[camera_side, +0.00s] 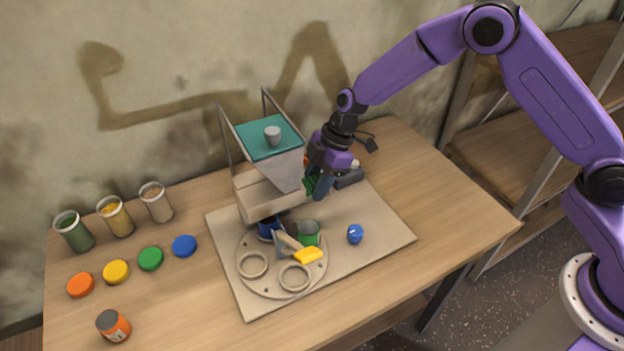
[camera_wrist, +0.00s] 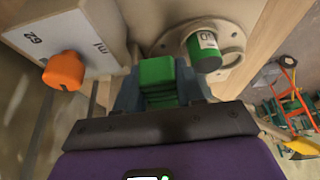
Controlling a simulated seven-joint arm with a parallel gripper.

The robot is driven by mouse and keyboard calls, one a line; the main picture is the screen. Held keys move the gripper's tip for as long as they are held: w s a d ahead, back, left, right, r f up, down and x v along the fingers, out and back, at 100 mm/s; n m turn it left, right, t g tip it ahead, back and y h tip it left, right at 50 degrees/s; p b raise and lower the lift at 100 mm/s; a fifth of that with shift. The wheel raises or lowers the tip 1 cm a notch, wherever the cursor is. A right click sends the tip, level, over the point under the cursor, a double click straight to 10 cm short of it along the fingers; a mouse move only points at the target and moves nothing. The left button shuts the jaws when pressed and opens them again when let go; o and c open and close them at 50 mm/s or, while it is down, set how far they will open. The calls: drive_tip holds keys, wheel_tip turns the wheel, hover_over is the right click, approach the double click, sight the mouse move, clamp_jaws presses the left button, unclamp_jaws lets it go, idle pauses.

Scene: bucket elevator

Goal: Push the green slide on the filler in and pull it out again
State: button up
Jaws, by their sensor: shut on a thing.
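The filler (camera_side: 262,190) is a beige box with a clear hopper under a teal lid (camera_side: 268,138), standing on a beige board. The green slide (camera_side: 312,185) is at the filler's right side, partly hidden by my gripper in the side view. In the wrist view the green slide (camera_wrist: 157,80) sits between the two fingers. My gripper (camera_wrist: 160,95) is shut on it; it also shows in the side view (camera_side: 318,187). How far the slide is in cannot be told. A green cup (camera_side: 309,233) stands on the round plate below the filler.
The round plate (camera_side: 255,285) has empty rings, a blue cup and a yellow-tipped lever (camera_side: 308,256). A blue knob (camera_side: 355,234) is on the board's right. An orange knob (camera_wrist: 64,71) is beside my gripper. Jars (camera_side: 117,217), coloured lids (camera_side: 150,258) and an orange jar (camera_side: 114,325) stand left.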

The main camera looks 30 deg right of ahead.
drive_tip(key=shift+d, duration=2.8)
drive_tip(key=shift+a, duration=0.1)
drive_tip(key=o, duration=0.7)
drive_tip(key=shift+c, duration=0.2)
drive_tip(key=a+r+v, duration=0.1)
drive_tip(key=a+v, duration=0.1)
drive_tip(key=v, duration=0.9)
drive_tip(key=shift+r, duration=0.25)
